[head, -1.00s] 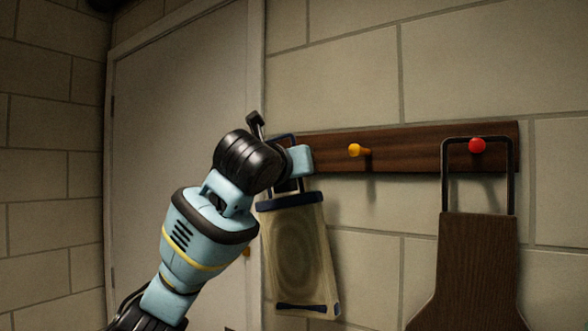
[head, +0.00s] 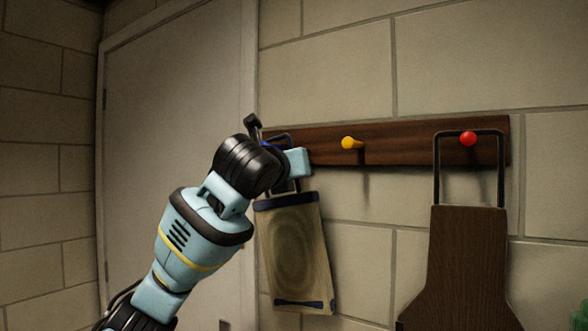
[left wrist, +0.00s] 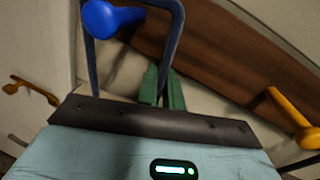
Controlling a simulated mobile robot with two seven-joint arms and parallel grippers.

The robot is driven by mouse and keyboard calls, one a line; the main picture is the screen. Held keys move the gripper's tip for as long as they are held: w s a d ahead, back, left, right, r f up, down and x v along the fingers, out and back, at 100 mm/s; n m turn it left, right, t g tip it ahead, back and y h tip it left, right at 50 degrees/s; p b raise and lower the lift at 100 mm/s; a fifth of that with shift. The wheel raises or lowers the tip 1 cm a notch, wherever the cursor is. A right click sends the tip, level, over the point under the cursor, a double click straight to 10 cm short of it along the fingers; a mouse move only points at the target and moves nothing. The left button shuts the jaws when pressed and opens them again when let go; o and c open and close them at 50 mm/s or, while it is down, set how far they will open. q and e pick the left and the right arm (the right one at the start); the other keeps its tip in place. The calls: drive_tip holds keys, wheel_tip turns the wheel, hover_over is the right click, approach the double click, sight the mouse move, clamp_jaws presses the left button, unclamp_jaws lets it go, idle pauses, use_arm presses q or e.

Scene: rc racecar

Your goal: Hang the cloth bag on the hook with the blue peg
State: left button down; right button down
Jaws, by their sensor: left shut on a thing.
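The beige cloth bag (head: 292,250) has a dark blue top band and hangs below my left gripper (head: 283,170) at the rack's left end. In the left wrist view my left gripper (left wrist: 163,78) is shut on the right strand of the bag's dark blue handle (left wrist: 171,45). The blue peg (left wrist: 110,18) shows within the handle's outline, its head overlapping the left strand. In the head view my gripper mostly hides the blue peg (head: 268,144). My right gripper is out of view.
The wooden rack (head: 410,146) also carries a yellow peg (head: 351,143) and a red peg (head: 468,138). A dark wooden board (head: 462,255) hangs from the red peg by a black handle. Bare block wall lies below the yellow peg. A door (head: 175,150) stands left.

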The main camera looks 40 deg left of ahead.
use_arm(q)
drive_tip(key=shift+w+f, duration=0.15)
drive_tip(key=shift+f, duration=0.1)
